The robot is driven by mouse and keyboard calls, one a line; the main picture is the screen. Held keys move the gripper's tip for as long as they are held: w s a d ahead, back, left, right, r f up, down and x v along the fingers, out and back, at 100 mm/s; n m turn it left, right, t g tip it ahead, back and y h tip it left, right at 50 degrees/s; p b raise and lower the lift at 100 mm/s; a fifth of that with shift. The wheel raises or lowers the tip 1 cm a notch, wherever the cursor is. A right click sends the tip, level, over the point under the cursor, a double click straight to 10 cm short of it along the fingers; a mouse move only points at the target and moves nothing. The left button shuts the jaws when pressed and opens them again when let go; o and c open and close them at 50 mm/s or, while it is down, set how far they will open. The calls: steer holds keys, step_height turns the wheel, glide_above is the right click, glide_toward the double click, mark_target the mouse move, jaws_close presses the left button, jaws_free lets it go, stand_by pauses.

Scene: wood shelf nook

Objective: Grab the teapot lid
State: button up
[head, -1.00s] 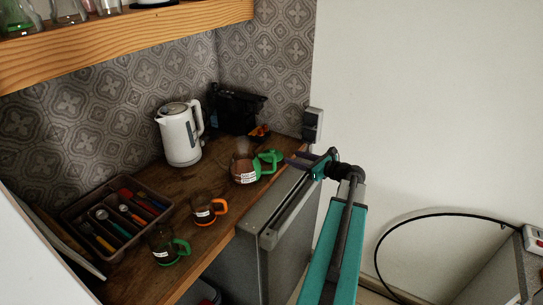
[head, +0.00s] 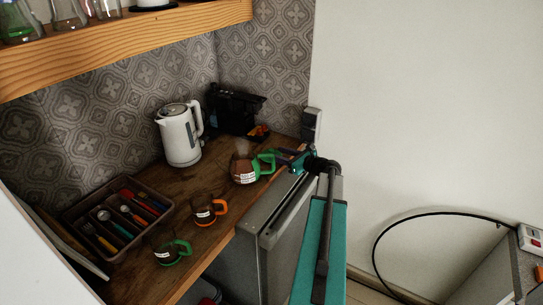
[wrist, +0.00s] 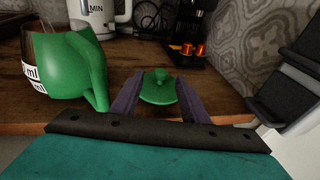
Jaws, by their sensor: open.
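The green teapot lid (wrist: 158,90), with a small knob on top, lies near the counter's edge in the wrist view. It shows between the two dark fingers of my gripper (wrist: 159,82), which is open, with a finger on each side. I cannot tell whether they touch the lid. In the head view my gripper (head: 290,153) is right of the glass teapot (head: 243,172) and the lid cannot be made out. The teapot has a green handle (wrist: 92,65), close to the left finger in the wrist view.
A white kettle (head: 181,137) and a dark machine (head: 235,108) stand behind. An orange-handled mug (head: 205,210), a green-handled mug (head: 170,250) and a cutlery tray (head: 70,213) are on the wooden counter (head: 185,190). A wall outlet box (head: 312,124) is at the back right.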

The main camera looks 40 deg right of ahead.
mark_target(273, 151)
steer(key=shift+w+p, duration=0.65)
steer(key=shift+w, duration=0.25)
steer(key=shift+w+f+p, duration=0.25)
steer(key=shift+w+p, duration=0.1)
steer(key=shift+w, duration=0.5)
steer(key=shift+w+f+p, duration=0.2)
steer(key=shift+w+p, duration=0.15)
steer(key=shift+w, duration=0.5)
jaws_close()
